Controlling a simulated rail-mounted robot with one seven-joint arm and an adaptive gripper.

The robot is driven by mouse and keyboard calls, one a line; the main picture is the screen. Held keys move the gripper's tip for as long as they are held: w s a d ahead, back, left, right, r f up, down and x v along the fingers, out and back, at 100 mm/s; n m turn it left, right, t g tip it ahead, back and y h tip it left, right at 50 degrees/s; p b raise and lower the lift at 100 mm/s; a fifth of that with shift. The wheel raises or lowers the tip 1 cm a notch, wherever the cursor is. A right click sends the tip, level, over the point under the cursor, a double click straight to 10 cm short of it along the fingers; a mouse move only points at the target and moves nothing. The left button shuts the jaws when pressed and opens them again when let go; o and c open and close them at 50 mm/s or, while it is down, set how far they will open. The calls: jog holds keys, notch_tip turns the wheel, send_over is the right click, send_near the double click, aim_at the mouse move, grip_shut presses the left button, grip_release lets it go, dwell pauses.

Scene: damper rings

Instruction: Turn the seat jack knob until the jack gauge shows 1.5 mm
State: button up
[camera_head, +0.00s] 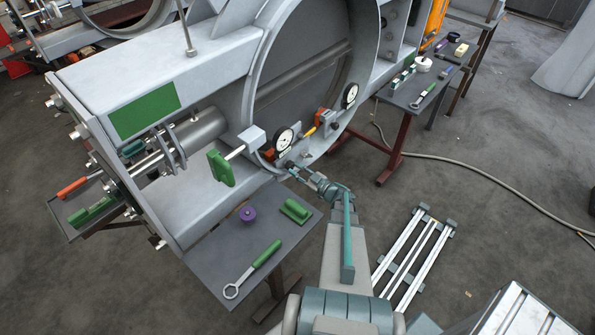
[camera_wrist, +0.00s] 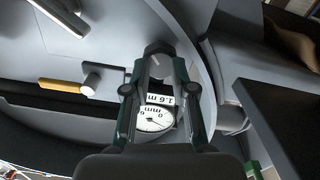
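The jack gauge (camera_wrist: 154,119) is a white round dial in the wrist view, partly covered by my gripper. A white readout label (camera_wrist: 160,99) beside it reads 1.6 m, its end cut off by a finger. The seat jack knob (camera_wrist: 160,68) is a grey cylinder just ahead of the gauge, between my fingertips. My gripper (camera_wrist: 159,62) has its two fingers on either side of the knob and appears shut on it. In the head view my gripper (camera_head: 288,167) is at the ring's lower edge, below a dial gauge (camera_head: 284,138); the knob is hidden there.
A second dial gauge (camera_head: 350,95) sits farther right on the ring (camera_head: 254,95). A grey side table (camera_head: 205,258) holds a wrench (camera_head: 252,268), a purple knob (camera_head: 248,214) and a green block (camera_head: 295,211). A slatted rack (camera_head: 412,260) lies on the floor.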

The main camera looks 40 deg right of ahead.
jog(key=shift+s, duration=0.1)
jog(key=shift+s+d+b, duration=0.15)
jog(key=shift+s+b, duration=0.2)
jog(key=shift+s, duration=0.55)
jog(key=shift+s+d+b, duration=0.25)
jog(key=shift+s+b, duration=0.2)
jog(key=shift+s, duration=1.05)
jog(key=shift+s+d+b, duration=0.2)
jog(key=shift+s+b, duration=0.25)
jog(key=shift+s, duration=1)
